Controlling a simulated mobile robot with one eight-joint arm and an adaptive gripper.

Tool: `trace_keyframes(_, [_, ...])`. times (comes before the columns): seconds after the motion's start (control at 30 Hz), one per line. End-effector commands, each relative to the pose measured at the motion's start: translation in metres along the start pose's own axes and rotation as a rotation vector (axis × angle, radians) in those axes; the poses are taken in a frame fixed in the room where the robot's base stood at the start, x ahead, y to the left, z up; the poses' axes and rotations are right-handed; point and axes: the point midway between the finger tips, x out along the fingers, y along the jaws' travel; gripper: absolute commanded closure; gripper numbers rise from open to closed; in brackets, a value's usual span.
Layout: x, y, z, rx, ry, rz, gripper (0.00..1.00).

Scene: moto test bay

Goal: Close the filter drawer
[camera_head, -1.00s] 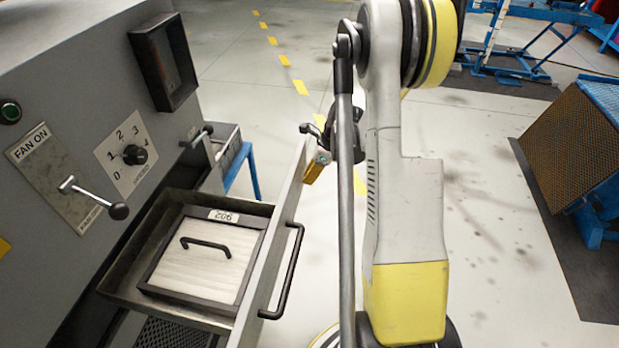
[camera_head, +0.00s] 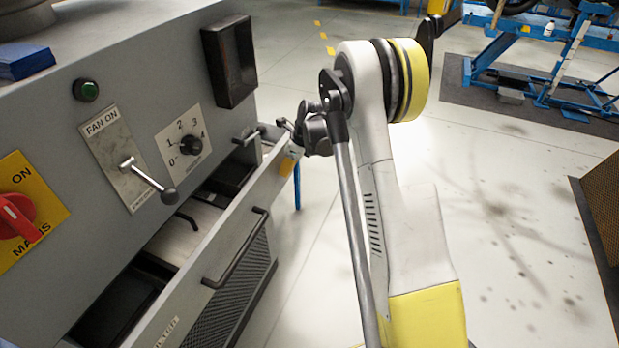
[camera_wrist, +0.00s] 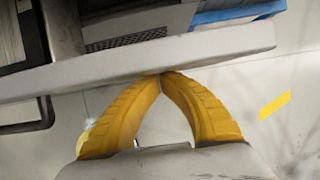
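The filter drawer's grey front panel (camera_head: 190,295) stands partly out from the grey machine, with a black bar handle (camera_head: 238,248) on its outer face. Behind the panel, part of a pale filter (camera_head: 182,243) shows inside the drawer; the rest is under the machine's edge. My gripper (camera_head: 288,163) is at the far end of the panel, on its outer side, mostly hidden by my arm. In the wrist view, the yellow fingers of my gripper (camera_wrist: 160,74) meet at their tips, against or very close to the panel (camera_wrist: 95,72). Nothing is between them.
The machine face carries a fan lever (camera_head: 150,180), a rotary dial (camera_head: 190,145), a red mains switch (camera_head: 18,215) and a black box (camera_head: 229,60). A blue stand (camera_head: 560,60) is at the back right.

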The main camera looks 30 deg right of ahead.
Motion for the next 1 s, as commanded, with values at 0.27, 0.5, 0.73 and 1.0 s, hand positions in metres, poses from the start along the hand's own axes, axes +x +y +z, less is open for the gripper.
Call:
trace_keyframes(0.27, [0.024,0.0,0.06,-0.002,-0.001,0.001,1.0])
trace_keyframes(0.5, [0.036,0.0,0.089,-0.001,0.0,0.0,1.0])
trace_keyframes(0.73, [0.04,0.0,0.099,0.0,0.0,-0.001,1.0])
trace_keyframes(1.0, [0.04,0.0,0.1,0.0,0.0,-0.001,1.0])
